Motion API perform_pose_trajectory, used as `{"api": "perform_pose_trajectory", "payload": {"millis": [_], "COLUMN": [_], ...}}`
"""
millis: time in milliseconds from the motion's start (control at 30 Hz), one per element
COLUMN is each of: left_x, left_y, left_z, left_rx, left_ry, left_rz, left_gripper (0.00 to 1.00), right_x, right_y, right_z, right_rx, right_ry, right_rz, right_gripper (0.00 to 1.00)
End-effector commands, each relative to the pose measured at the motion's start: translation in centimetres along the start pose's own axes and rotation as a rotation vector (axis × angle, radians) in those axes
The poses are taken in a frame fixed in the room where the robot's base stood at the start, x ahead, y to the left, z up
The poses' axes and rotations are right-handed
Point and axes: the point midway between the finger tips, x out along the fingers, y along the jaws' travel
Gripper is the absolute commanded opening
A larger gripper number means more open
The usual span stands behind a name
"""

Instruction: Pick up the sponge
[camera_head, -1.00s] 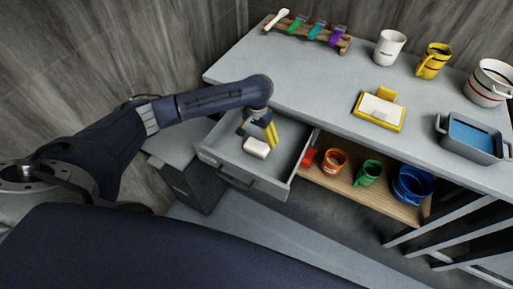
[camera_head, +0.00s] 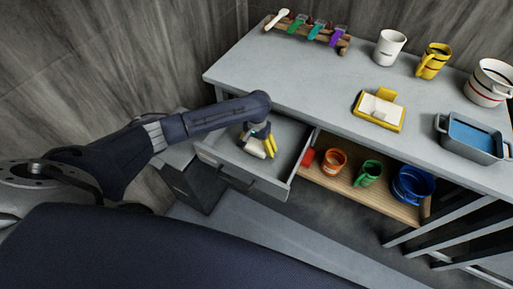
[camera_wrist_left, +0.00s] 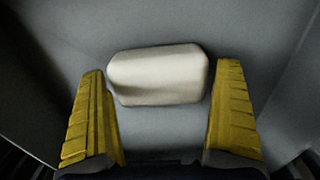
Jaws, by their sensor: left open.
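A pale off-white sponge (camera_head: 255,149) lies on the floor of the open grey drawer (camera_head: 221,162). It shows whole in the left wrist view (camera_wrist_left: 158,75), with its long side running across the picture. My left gripper (camera_head: 262,149) is down inside the drawer, just above or around the sponge. In the left wrist view its two yellow fingers (camera_wrist_left: 162,112) are wide apart, and the sponge lies between and slightly beyond them. I cannot tell whether a finger touches it. My right gripper is not in view.
The drawer walls surround the gripper closely. The grey tabletop (camera_head: 300,85) is above and behind it. A shelf (camera_head: 340,184) at the right holds an orange mug (camera_head: 333,161), a green mug (camera_head: 368,173) and a blue pot (camera_head: 412,184). A yellow tray (camera_head: 378,122) stands on the table.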

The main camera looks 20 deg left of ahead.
Motion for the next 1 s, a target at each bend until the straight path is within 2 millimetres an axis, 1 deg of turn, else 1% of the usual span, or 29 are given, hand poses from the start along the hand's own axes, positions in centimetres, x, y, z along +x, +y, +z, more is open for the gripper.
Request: {"api": "perform_pose_trajectory", "payload": {"millis": [67, 100, 300, 333, 767, 867, 1000], "left_x": [0.0, 0.0, 0.0, 0.0, -0.1, -0.4, -1.3], "left_y": [0.0, 0.0, 0.0, 0.0, 0.0, 0.0, 0.0], "left_z": [0.0, 0.0, 0.0, 0.0, 0.0, -0.1, -0.1], "left_rx": [0.000, 0.000, 0.000, 0.000, 0.000, 0.000, 0.002], "left_ry": [0.000, 0.000, 0.000, 0.000, 0.001, 0.001, 0.003], "left_rz": [0.000, 0.000, 0.000, 0.000, 0.000, 0.000, -0.001], "left_gripper": [1.00, 0.98, 0.74, 0.72, 0.71, 0.71, 0.71], "right_x": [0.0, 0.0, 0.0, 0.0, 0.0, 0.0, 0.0], "right_y": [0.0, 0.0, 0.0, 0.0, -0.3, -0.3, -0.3], "right_z": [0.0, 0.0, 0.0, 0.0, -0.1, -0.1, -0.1], "right_rx": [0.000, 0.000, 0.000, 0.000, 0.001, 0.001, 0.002], "right_ry": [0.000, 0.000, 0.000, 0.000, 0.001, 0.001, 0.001], "right_rz": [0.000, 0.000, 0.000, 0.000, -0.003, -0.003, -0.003], "right_gripper": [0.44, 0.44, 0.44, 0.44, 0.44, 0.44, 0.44]}}
